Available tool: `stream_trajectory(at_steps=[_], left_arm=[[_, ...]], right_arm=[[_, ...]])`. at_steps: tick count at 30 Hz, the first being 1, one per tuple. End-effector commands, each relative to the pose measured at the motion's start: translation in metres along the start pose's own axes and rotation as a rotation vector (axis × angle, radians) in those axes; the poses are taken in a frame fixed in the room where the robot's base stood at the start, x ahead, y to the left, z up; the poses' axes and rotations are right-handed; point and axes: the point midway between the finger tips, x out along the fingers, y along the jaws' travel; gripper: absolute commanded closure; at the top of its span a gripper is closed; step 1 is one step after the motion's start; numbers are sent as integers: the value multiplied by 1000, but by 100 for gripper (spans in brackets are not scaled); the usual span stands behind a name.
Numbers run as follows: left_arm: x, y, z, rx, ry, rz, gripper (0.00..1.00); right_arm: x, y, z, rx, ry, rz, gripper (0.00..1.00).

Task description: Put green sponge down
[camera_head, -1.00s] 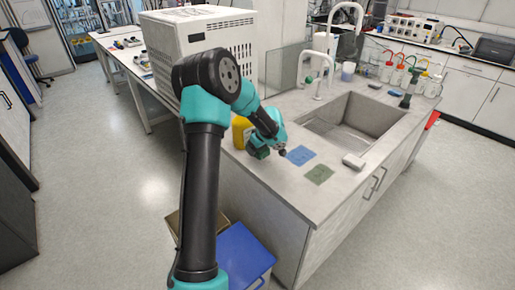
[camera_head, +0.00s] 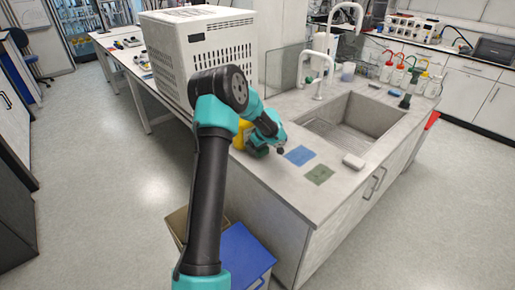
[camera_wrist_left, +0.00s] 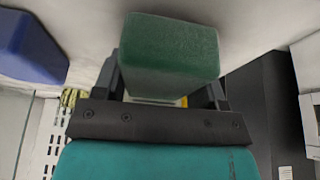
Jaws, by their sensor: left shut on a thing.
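A green sponge (camera_wrist_left: 170,50) is held between the fingers of my left gripper (camera_wrist_left: 168,85) in the left wrist view. In the head view the sponge (camera_head: 258,152) shows as a small dark green patch under my wrist, at the left edge of the sink counter. My arm hides part of it, and I cannot tell whether it touches the counter. A flat green mat (camera_head: 319,174) and a flat blue mat (camera_head: 300,155) lie bare on the counter to its right. My right gripper is not in view.
A yellow container (camera_head: 240,138) stands close behind the gripper. A whitish block (camera_head: 353,160) lies by the sink (camera_head: 355,120). A blue-lidded bin (camera_head: 240,250) stands on the floor below the counter. A blue object (camera_wrist_left: 28,48) shows in the left wrist view.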

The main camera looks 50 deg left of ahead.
Motion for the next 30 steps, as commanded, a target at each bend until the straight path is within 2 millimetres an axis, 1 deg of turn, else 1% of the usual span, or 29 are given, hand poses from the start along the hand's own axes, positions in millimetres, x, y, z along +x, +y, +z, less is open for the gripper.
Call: stream_trajectory(at_steps=[2, 14, 15, 21, 22, 30], left_arm=[[4, 0, 2, -2, -1, 0, 57], [8, 0, 3, -1, 0, 0, 57], [7, 0, 3, -1, 0, 1, 31], [7, 0, 3, -1, 0, 0, 12], [7, 0, 3, -1, 0, 0, 9], [6, 0, 2, -2, 0, 0, 9]], right_arm=[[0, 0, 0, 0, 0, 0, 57], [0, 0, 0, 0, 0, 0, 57], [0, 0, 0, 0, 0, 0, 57], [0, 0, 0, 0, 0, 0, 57], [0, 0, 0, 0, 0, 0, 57], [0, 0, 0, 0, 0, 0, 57]])
